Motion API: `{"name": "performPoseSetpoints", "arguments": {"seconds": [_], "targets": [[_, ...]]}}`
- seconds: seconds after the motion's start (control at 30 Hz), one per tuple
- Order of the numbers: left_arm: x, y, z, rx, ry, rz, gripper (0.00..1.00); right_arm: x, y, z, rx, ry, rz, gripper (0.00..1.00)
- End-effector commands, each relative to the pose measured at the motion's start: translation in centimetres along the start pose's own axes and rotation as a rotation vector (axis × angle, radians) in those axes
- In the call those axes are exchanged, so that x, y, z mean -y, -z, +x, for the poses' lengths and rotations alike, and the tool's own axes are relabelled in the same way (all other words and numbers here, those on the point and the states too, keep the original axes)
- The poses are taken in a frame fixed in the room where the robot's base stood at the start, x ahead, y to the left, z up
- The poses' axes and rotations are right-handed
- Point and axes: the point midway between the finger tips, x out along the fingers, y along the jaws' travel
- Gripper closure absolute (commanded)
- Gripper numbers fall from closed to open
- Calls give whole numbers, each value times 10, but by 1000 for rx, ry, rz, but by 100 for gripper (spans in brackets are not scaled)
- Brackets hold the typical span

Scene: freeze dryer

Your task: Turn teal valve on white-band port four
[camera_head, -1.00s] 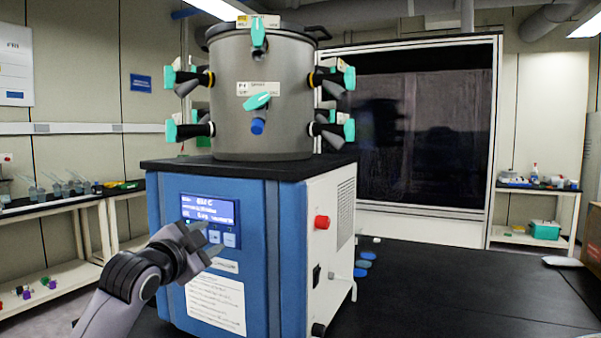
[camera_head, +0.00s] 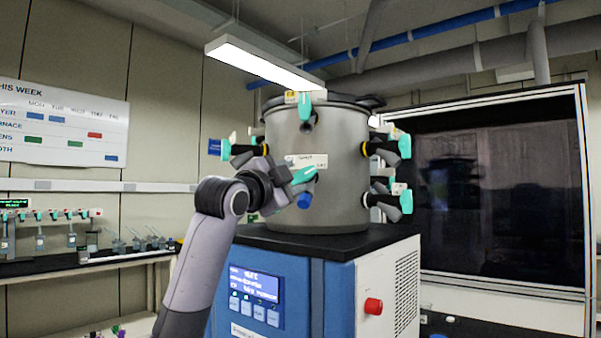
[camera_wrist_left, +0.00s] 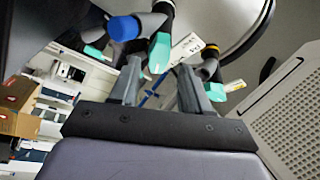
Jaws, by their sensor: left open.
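The grey drum (camera_head: 340,165) carries several ports with teal valve handles. The front port has a tilted teal handle (camera_head: 305,174) above a blue cap (camera_head: 304,201), with a white label (camera_head: 308,161) just above. My left gripper (camera_head: 292,181) is at the left of this handle; whether it touches cannot be told. In the left wrist view its fingers (camera_wrist_left: 160,88) are apart, with a teal handle (camera_wrist_left: 159,53) beyond the gap and a blue cap (camera_wrist_left: 123,28) to the left. A lower right port (camera_head: 367,200) shows a pale band; its number is unreadable. My right gripper is out of view.
The drum stands on a black top (camera_head: 270,240) over a blue cabinet with a display and a red knob (camera_head: 373,306). An upper right port has a yellow band (camera_head: 365,148). My left forearm hides part of the drum's left side. A dark glass enclosure (camera_head: 490,190) stands behind right.

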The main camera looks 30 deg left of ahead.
Motion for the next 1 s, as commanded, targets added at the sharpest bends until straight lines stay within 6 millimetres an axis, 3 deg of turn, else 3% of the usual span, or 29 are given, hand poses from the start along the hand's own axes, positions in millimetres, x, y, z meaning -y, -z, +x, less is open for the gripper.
{"name": "performPoseSetpoints", "arguments": {"seconds": [0.3, 0.67, 0.8, 1.0], "targets": [[0, 0, 31, 0, -1, 0, 53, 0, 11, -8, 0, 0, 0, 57], [-1, 0, 34, -1, 0, 1, 53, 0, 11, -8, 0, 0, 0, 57], [-1, 0, 34, -1, 0, 1, 99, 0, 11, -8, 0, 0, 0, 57], [-1, 0, 34, -1, 1, -2, 100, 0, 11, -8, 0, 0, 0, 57]]}}
